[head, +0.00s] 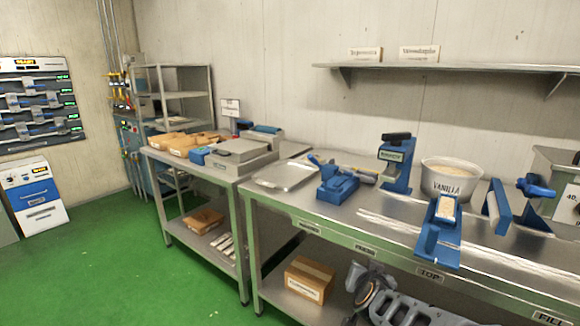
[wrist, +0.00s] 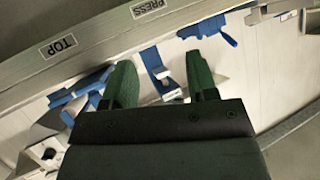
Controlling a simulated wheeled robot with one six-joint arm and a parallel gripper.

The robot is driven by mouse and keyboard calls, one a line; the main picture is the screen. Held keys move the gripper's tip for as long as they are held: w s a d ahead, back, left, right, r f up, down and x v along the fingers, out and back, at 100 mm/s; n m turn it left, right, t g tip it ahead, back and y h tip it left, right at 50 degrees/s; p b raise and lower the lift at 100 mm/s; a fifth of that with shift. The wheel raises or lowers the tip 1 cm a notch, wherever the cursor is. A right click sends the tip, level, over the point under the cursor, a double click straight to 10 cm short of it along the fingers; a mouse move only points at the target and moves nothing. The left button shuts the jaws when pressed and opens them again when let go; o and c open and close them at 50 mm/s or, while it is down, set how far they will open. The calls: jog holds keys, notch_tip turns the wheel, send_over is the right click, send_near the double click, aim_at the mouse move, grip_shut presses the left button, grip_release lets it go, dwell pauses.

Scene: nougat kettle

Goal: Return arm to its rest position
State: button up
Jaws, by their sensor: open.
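My gripper (wrist: 160,62) shows in the wrist view with two green fingers spread apart and nothing between them. Beyond the fingers lie the bench edge and a blue fixture (wrist: 155,68), apart from the fingers as far as I can tell. Grey links of my arm show low in the head view, in front of the steel bench (head: 300,208). My gripper cannot be made out clearly there.
On the bench stand a tub marked VANILLA (head: 450,180), a blue fixture with a pale block (head: 445,207), a blue clamp (head: 338,187) and a metal tray (head: 286,175). A cardboard box (head: 309,278) sits on the lower shelf. The green floor (head: 130,270) at left is clear.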

jog(key=s+a+r+n+g+y+p, duration=0.25)
jog(key=s+g+p, duration=0.2)
jog(key=s, duration=0.25)
jog(key=s+a+r+n+g+y+p, duration=0.1)
jog(key=s+a+r+n+g+p, duration=0.15)
jog(key=s+g+p, duration=0.4)
jog(key=s+d+r+t+h+p, duration=0.1)
jog(key=s+d+r+t+p, duration=0.1)
jog(key=r, duration=0.5)
jog(key=shift+s, duration=0.8)
